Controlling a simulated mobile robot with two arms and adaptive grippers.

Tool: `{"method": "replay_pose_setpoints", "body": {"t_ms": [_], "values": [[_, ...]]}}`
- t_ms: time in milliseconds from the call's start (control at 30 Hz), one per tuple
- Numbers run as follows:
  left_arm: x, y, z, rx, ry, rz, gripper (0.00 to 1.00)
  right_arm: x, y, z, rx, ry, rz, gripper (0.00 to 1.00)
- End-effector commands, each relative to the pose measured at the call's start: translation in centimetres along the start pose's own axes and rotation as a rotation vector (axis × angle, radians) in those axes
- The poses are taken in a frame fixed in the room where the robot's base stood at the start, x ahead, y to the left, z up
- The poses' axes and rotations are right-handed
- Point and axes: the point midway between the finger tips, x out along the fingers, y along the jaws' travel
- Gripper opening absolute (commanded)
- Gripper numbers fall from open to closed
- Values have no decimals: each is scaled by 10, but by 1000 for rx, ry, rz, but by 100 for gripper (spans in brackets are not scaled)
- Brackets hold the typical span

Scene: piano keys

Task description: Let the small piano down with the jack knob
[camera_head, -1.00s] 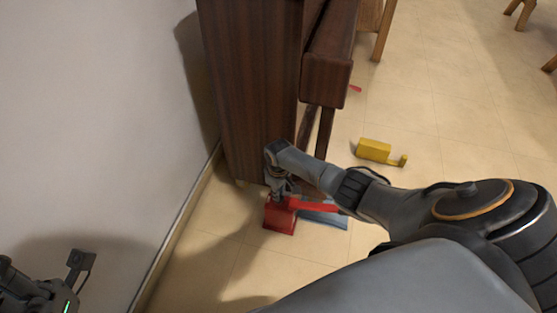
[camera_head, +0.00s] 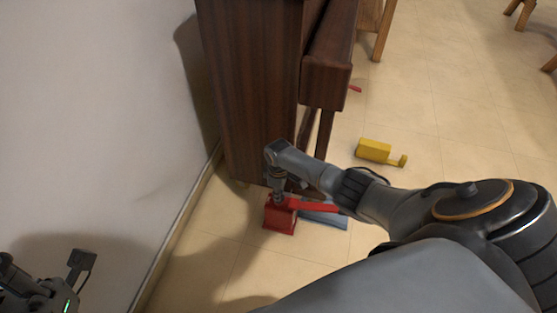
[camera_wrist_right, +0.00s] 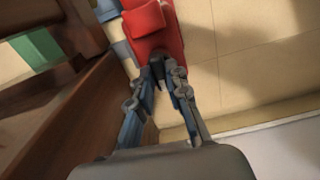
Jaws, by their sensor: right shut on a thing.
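The small piano (camera_head: 262,90) is dark brown wood and stands beside the wall. A red jack (camera_head: 280,218) is on the floor at its near end, and its red body also shows in the wrist view (camera_wrist_right: 150,22). My right gripper (camera_head: 279,196) reaches down to the top of the jack. In the wrist view its fingers (camera_wrist_right: 160,72) come together at the jack's edge, shut on the knob, which they mostly hide. My left gripper (camera_head: 40,292) is only partly in view at the lower left, away from the piano; its jaws are unclear.
A yellow tool-like object (camera_head: 376,151) lies on the tiled floor right of the piano. A flat blue-grey piece (camera_head: 325,217) is beside the jack. The white wall (camera_head: 90,120) is close on the left. Wooden furniture legs (camera_head: 384,35) stand at the back. Floor at right is open.

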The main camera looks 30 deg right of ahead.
Motion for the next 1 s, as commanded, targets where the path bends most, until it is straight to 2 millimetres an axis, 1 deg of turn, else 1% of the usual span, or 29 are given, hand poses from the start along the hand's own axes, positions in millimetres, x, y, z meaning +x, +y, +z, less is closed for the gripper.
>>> {"method": "replay_pose_setpoints", "body": {"t_ms": [67,100,167,200,500,667,867,1000], "values": [[0,0,0,0,0,0,0,0,-1,0,0,0,-2,0],[0,0,0,0,-1,0,0,0,-1,0,0,0,-2,18],[0,0,0,0,-1,0,0,0,-1,0,1,0,-2,30],[0,0,0,0,-1,0,0,0,-1,0,1,0,-2,38],[-1,1,1,-3,-6,-1,0,0,0,0,1,0,0,39],[-1,0,1,-3,-5,-1,0,-7,1,0,2,3,1,39],[-1,0,0,-2,-3,-1,0,-33,0,0,-1,2,3,39],[0,0,0,-1,-2,0,0,-61,1,0,-2,3,3,39]]}}
